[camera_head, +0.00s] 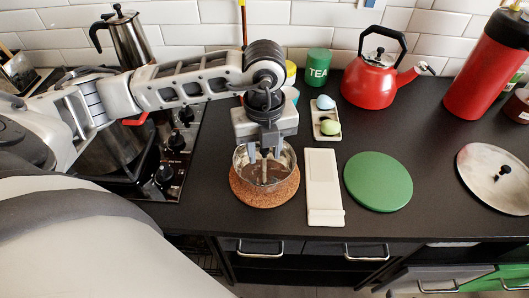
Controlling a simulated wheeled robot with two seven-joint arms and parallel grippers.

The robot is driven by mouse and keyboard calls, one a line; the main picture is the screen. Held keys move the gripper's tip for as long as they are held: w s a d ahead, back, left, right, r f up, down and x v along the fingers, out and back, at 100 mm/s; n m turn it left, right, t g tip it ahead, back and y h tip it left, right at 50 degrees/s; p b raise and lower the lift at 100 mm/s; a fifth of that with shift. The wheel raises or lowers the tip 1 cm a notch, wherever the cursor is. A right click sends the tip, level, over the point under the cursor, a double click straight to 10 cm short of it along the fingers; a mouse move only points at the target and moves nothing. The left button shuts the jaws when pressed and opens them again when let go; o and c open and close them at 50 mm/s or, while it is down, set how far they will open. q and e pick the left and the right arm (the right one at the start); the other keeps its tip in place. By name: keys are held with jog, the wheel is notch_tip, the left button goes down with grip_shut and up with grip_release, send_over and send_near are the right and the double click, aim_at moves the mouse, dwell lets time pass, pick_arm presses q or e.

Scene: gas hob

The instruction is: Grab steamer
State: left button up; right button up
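The steamer looks like a round metal basket (286,174) with an upright post (264,171) in its middle. It sits on a round cork mat (264,202). My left gripper (265,153) points straight down over the basket, with its fingertips at about the height of the rim. The fingers are apart, one on each side above the post, and nothing is visibly held between them. The gripper hides part of the back of the basket. Whether a finger touches the post or the rim, I cannot tell. My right gripper is not in view.
A white board (322,181) and a green disc (378,181) lie to the right. A tray with two egg-like items (330,127), a green tea tin (318,66) and a red kettle (368,83) stand behind. A metal lid (493,181) lies far right. The hob (175,150) is left.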

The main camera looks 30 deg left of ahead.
pick_arm(q)
grip_shut()
jog(key=shift+r, duration=0.15)
